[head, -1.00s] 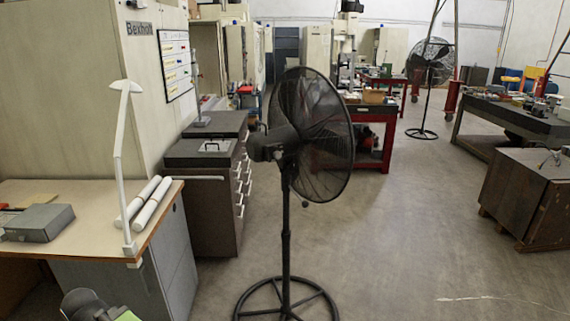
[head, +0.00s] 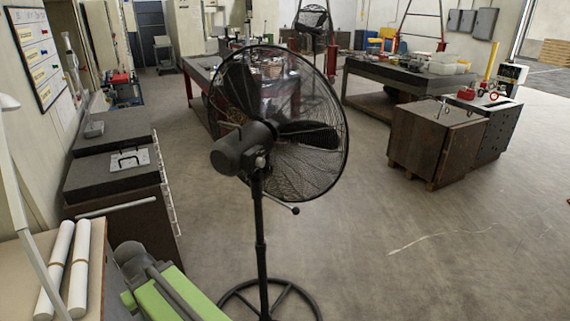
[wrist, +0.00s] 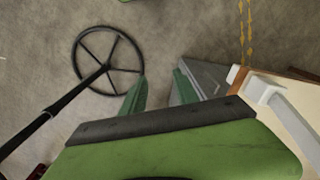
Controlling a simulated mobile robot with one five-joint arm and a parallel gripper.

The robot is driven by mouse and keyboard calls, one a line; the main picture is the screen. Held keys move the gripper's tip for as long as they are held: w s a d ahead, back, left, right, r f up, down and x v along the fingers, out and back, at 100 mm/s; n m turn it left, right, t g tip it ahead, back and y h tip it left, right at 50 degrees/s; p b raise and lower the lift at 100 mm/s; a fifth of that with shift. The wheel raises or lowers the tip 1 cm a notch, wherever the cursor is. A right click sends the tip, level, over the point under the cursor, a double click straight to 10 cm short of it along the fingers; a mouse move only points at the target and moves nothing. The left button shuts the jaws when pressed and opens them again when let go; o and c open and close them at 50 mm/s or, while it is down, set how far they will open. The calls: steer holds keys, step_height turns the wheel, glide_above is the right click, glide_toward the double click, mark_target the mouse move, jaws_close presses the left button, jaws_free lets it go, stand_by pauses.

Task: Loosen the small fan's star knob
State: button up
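A black pedestal fan (head: 290,130) with a wire cage stands upright in the middle of the head view. Its pole rises from a round spoked base, which also shows in the wrist view (wrist: 108,57). A small dark knob (head: 295,210) sits at the end of a short rod below the cage. A pale round part (head: 260,161) shows beside the motor housing; I cannot tell which is the star knob. In the wrist view my gripper (wrist: 158,90) is open and empty, pointing down over bare floor, to the right of the fan's pole and base.
A desk with white paper rolls (head: 65,265) is at the left, near my green arm. Dark drawer cabinets (head: 115,185) stand behind it. A brown cabinet (head: 425,145) is at the right. Another fan (head: 312,20) stands far back. The floor right of the fan is clear.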

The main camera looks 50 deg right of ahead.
steer(key=shift+d+r, duration=0.25)
steer(key=shift+o, duration=0.4)
steer(key=shift+d, duration=0.15)
steer(key=o, duration=0.5)
steer(key=d, duration=0.1)
steer(key=w+d+m, duration=0.1)
steer(key=d, duration=0.1)
steer(key=shift+w+m+y, duration=0.3)
steer(key=shift+y, duration=0.1)
steer(key=shift+o, duration=0.3)
steer(key=w+d+r+m+t+y+p, duration=0.1)
steer(key=d+m, duration=0.3)
steer(key=d, duration=0.4)
steer(key=shift+w+r+m+t+y, duration=0.3)
steer(key=shift+w+r+t+y, duration=0.15)
steer(key=shift+r+t+y, duration=0.4)
steer(key=m+t+h+p, duration=0.2)
steer(key=m+t+h, duration=0.4)
steer(key=m+t, duration=1.05)
glide_toward(269, 170)
steer(key=w+m+g+b, duration=0.1)
steer(key=w, duration=0.2)
steer(key=w+r+m+g+b, duration=0.1)
steer(key=w, duration=0.2)
steer(key=w+d+m+g+b, duration=0.1)
steer(key=w, duration=0.2)
steer(key=shift+w+d+r+m+g, duration=0.15)
steer(key=shift+m+g, duration=0.1)
steer(key=shift+g, duration=0.15)
